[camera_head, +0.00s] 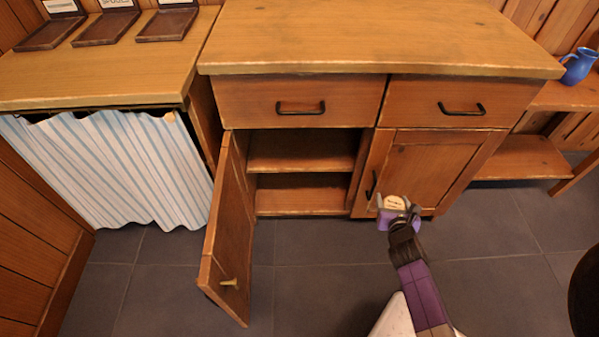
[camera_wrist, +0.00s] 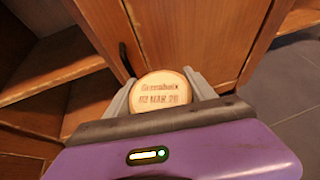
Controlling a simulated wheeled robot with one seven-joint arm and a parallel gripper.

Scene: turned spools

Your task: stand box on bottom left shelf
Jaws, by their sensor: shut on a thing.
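The box is a round, pale wooden piece with dark lettering on its flat face (camera_head: 394,203), and it also shows in the wrist view (camera_wrist: 161,95). My gripper (camera_wrist: 160,77) is shut on it, with a grey finger on either side. In the head view my gripper (camera_head: 397,207) holds it in front of the shut right cabinet door, above the floor. The bottom left shelf (camera_head: 302,197) is the lower board inside the open left compartment, left of my gripper. It looks bare where visible. The box's underside is hidden.
The open left door (camera_head: 228,240) juts forward beside the compartment. A middle shelf (camera_head: 300,152) lies above the bottom one. The shut right door (camera_head: 428,165) is close to my gripper. A striped curtain (camera_head: 110,170) hangs left; a blue jug (camera_head: 578,67) stands far right.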

